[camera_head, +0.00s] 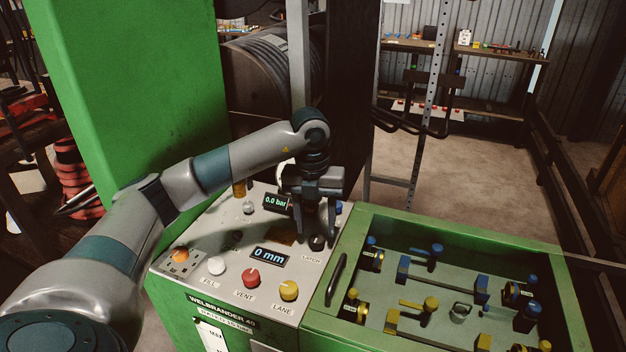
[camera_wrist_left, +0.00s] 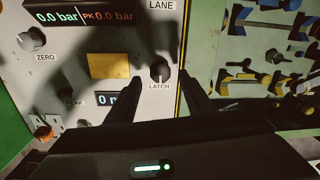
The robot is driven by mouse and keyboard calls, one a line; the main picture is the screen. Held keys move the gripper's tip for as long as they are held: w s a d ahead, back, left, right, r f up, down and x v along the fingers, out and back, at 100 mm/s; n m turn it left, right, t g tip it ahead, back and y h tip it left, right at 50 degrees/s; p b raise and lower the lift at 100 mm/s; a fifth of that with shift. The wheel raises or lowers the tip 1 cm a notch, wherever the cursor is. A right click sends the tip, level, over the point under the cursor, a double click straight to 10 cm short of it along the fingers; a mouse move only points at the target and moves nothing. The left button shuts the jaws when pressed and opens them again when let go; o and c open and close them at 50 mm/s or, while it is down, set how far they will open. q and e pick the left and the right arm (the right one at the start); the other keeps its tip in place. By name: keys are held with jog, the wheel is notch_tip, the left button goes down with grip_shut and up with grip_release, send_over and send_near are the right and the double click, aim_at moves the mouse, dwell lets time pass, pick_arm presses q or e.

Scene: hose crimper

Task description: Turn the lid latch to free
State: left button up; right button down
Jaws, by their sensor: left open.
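The lid latch is a black rotary knob (camera_head: 317,242) labelled LATCH, at the right edge of the light grey control panel (camera_head: 228,285). In the left wrist view the latch knob (camera_wrist_left: 159,71) has a pale pointer line on it and sits between and just ahead of the fingertips. My left gripper (camera_head: 316,232) is open and points down at the knob, with a finger on either side; it also shows in the left wrist view (camera_wrist_left: 160,85). I cannot tell whether a finger touches the knob. My right gripper is not in view.
Beside the panel is a green-framed bay (camera_head: 455,232) with blue and yellow fittings and a black handle (camera_head: 336,279). A green cabinet (camera_head: 150,90) stands at the left.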

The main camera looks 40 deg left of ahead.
pick_arm(q)
notch_tip(320, 180, up, 8)
jog(key=b, duration=0.2)
notch_tip(320, 180, up, 4)
jog(key=r, duration=0.1)
send_over(314, 238)
jog(key=shift+a+r+p, duration=0.15)
jog(key=shift+r+p, duration=0.15)
jog(key=shift+r, duration=0.1)
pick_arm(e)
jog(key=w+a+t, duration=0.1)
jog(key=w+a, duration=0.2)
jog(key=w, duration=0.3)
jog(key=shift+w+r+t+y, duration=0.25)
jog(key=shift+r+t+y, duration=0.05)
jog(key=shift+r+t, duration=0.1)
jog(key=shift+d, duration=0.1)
